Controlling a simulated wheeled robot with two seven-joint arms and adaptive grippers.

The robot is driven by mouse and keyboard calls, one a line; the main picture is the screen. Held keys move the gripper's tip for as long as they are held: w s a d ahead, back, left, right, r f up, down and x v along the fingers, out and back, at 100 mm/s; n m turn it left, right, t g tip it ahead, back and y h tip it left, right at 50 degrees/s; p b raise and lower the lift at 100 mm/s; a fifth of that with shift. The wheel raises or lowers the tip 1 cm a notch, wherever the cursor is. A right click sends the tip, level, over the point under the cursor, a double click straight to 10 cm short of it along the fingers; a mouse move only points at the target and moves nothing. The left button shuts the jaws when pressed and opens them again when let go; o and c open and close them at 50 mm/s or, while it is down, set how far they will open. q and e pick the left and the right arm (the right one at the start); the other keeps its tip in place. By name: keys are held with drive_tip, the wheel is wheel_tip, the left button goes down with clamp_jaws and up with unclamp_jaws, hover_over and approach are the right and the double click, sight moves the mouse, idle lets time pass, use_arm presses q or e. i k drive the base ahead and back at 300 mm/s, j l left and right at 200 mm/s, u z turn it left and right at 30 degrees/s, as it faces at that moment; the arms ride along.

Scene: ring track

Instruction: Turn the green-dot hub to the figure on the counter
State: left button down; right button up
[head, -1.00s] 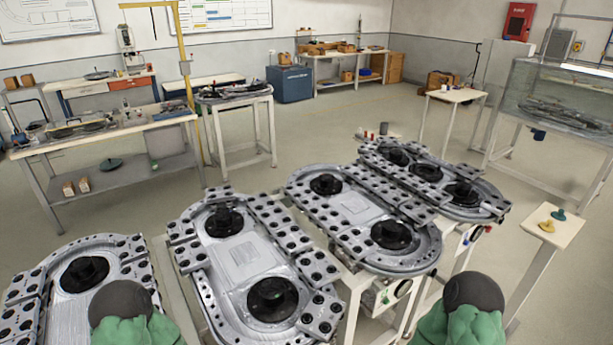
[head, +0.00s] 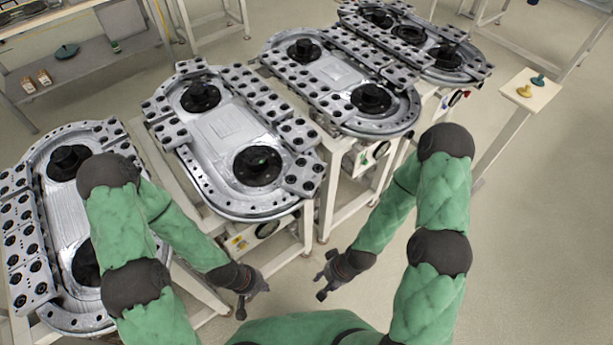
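A black round hub (head: 258,163) with a small green dot sits at the near end of the middle ring track (head: 222,128). No gripper touches it. A dark round dial (head: 266,228) and a yellow label (head: 240,242) show on the stand below this track; I cannot make out a figure or tell whether either is the counter. My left gripper (head: 254,301) hangs below and in front of the track, fingers apart and empty. My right gripper (head: 320,286) is opposite it, to the right, also with fingers apart and empty.
Other ring tracks stand to the left (head: 62,205), to the right (head: 335,77) and farther back (head: 440,40). A small side table (head: 530,92) at the right holds yellow and teal knobs. Floor is clear at the lower right.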

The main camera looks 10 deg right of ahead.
sight(255, 158)
drive_tip(key=l+u, duration=0.25)
drive_tip(key=u, duration=0.2)
drive_tip(key=l+u, duration=0.25)
drive_tip(key=u, duration=0.2)
drive_tip(key=l+u, duration=0.25)
drive_tip(key=u, duration=0.15)
drive_tip(key=k+l+u, duration=0.1)
drive_tip(key=l, duration=0.25)
drive_tip(key=k+l, duration=0.15)
drive_tip(key=l, duration=0.25)
drive_tip(key=k+l+u, duration=0.15)
drive_tip(key=l, duration=0.2)
drive_tip(key=k+l+u, duration=0.1)
drive_tip(key=l, duration=0.25)
drive_tip(key=k+l, duration=0.25)
drive_tip(key=l+u, duration=0.05)
drive_tip(key=l, duration=0.05)
